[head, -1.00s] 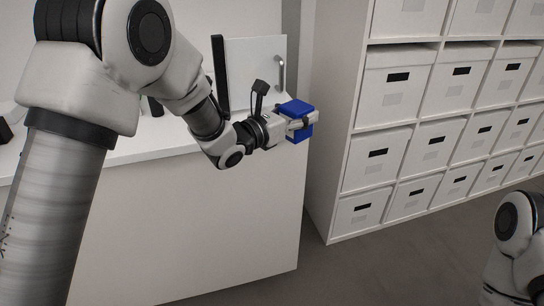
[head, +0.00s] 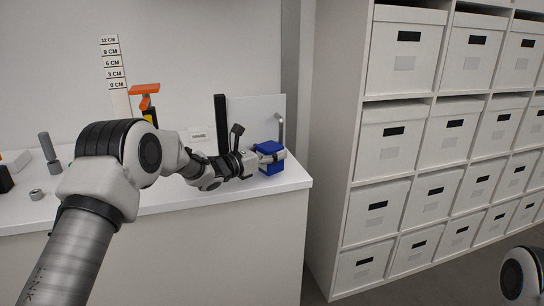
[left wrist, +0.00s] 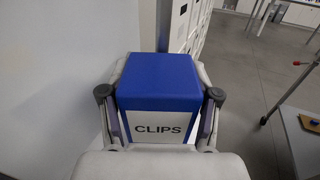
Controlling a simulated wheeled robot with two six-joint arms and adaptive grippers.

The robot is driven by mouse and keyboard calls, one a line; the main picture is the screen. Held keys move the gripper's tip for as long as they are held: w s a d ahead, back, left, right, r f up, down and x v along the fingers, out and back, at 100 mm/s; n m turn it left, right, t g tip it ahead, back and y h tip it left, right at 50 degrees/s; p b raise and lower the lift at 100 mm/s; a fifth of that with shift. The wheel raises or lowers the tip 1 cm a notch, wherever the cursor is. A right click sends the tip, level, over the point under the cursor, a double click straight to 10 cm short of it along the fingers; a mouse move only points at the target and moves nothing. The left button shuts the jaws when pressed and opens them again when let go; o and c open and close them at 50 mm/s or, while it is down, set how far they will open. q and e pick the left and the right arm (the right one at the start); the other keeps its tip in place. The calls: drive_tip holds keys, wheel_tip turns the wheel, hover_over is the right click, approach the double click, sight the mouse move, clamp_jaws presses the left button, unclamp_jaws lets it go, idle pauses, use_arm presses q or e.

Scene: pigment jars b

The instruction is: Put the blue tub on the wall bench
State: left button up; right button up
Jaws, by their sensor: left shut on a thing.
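The blue tub (head: 270,157) is a small blue box at the right end of the white wall bench (head: 226,202). In the left wrist view the tub (left wrist: 160,75) shows a blue top and a white label reading CLIPS. My left gripper (head: 271,158) is shut on the tub, with a finger on each side of it. The tub is over or on the bench top near its right edge; I cannot tell whether its base touches. My right gripper is not in view; only part of my right arm shows at lower right.
A white shelf unit with several labelled boxes (head: 394,139) stands to the right, past a gap. A white panel with a handle (head: 281,130) stands behind the tub. An orange-topped tool (head: 146,92), a height scale (head: 113,75) and small grey items (head: 48,150) are on the left.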

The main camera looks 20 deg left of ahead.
use_arm(q)
wheel_tip(320, 180, down, 2)
drive_tip(key=shift+f, duration=0.2)
drive_tip(key=o, duration=0.9)
drive_tip(key=shift+r, duration=0.25)
drive_tip(key=b+v, duration=0.1)
drive_tip(key=v, duration=1.1)
drive_tip(key=shift+d+f, duration=0.1)
drive_tip(key=shift+f, duration=0.05)
